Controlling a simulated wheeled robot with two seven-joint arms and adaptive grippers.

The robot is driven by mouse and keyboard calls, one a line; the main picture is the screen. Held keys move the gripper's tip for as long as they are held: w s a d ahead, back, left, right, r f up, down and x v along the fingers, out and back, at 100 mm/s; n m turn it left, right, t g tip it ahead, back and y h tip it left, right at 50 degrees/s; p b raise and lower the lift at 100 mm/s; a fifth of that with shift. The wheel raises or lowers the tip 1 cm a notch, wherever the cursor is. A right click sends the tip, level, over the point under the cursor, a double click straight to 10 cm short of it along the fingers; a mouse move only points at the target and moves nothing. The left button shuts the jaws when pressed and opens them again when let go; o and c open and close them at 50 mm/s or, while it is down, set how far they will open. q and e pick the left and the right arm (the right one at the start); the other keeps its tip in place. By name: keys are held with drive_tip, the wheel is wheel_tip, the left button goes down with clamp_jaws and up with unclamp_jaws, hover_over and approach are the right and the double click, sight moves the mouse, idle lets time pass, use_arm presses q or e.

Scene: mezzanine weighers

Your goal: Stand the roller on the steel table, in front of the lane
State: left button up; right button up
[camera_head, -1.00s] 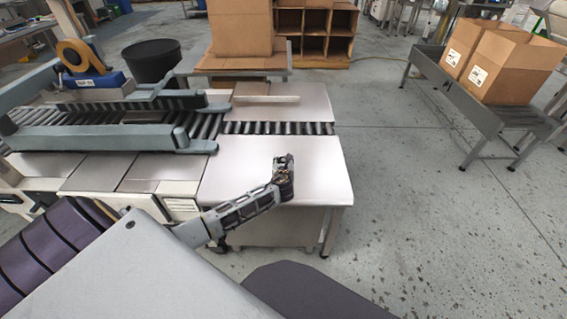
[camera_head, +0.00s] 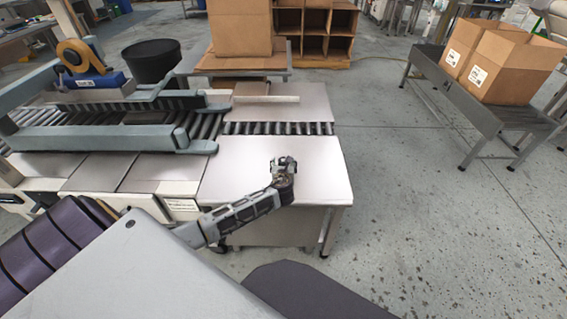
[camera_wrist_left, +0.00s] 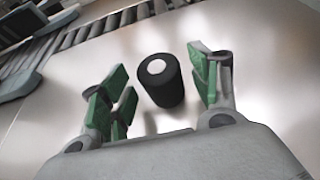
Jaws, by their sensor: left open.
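The roller is a black cylinder (camera_wrist_left: 168,88) with a pale round end; in the left wrist view it stands upright on the steel table (camera_wrist_left: 268,48). My left gripper (camera_wrist_left: 160,85) is open, with its green-padded fingers on either side of the roller and gaps showing on both sides. In the head view my left gripper (camera_head: 283,163) is low over the near part of the steel table (camera_head: 235,178), on the near side of the lane of dark rollers (camera_head: 275,128). My right gripper is not in view.
A conveyor frame with grey-green rails (camera_head: 95,138) and a tape dispenser (camera_head: 85,58) is at left. A black bin (camera_head: 152,62) and a cardboard box (camera_head: 240,28) stand behind. More boxes (camera_head: 505,68) sit on a grey conveyor at right. The table around the gripper is clear.

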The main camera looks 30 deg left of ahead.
use_arm(q)
drive_tip(key=p+v, duration=0.1)
drive_tip(key=v, duration=0.7)
drive_tip(key=shift+p+v, duration=0.3)
drive_tip(key=shift+v, duration=0.55)
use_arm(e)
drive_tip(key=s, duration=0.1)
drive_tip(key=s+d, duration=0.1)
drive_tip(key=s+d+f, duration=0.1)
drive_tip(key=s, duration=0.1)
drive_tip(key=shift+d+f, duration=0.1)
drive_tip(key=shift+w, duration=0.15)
use_arm(q)
drive_tip(key=shift+s+a, duration=0.1)
drive_tip(key=shift+a, duration=0.05)
